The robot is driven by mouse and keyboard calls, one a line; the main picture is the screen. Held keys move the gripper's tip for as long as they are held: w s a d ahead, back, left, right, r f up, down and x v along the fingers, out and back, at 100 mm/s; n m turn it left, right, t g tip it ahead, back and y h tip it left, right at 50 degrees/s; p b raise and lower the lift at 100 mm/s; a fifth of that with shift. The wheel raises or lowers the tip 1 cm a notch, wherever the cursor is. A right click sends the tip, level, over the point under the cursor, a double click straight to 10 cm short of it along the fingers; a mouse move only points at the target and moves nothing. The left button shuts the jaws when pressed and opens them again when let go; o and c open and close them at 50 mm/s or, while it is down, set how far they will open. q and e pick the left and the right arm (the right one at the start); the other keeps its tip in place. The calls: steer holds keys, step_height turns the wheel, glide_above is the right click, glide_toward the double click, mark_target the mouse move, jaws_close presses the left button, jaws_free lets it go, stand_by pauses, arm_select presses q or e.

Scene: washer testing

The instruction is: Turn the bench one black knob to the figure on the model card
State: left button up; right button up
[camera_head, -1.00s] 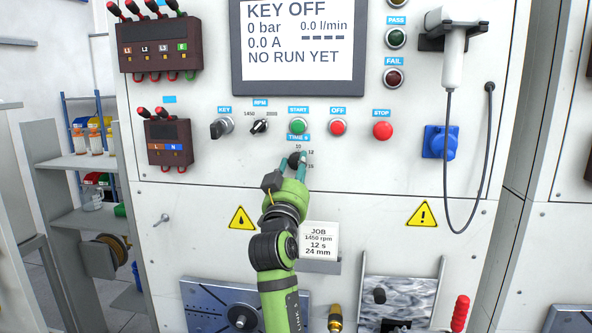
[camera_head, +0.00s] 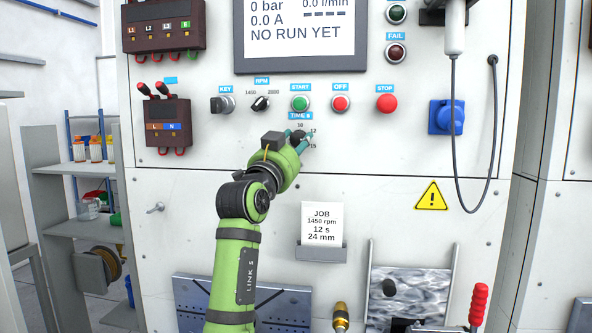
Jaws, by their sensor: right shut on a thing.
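The black knob (camera_head: 298,136) sits under the blue TIME s label (camera_head: 300,116) on the white panel, with 10, 12 and 15 marked around its upper and right side. My right gripper (camera_head: 304,138) is shut on this knob, with its teal fingers angled to the upper right. The gripper hides most of the knob, so I cannot tell which figure it points to. The model card (camera_head: 322,226) below reads JOB, 1450 rpm, 12 s, 24 mm. My left gripper is not in view.
Above the knob is a row with the KEY switch (camera_head: 222,104), RPM switch (camera_head: 260,103), green START button (camera_head: 300,103), red OFF button (camera_head: 341,103) and red STOP button (camera_head: 386,103). The screen (camera_head: 300,30) reads NO RUN YET. A hanging cable (camera_head: 457,150) is at the right.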

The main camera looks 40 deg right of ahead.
steer(key=shift+a+r+m, duration=0.1)
steer(key=shift+r+m, duration=0.1)
steer(key=shift+m, duration=0.6)
steer(key=shift+r+m+g+b, duration=0.2)
steer(key=shift+m+g+b, duration=0.2)
steer(key=shift+m+g, duration=0.5)
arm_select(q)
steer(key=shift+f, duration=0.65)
arm_select(e)
steer(key=shift+r+m+g, duration=0.2)
steer(key=shift+m+g, duration=0.4)
steer(key=shift+m, duration=1.3)
steer(key=shift+y, duration=0.3)
steer(key=o, duration=1.1)
steer(key=shift+f, duration=0.2)
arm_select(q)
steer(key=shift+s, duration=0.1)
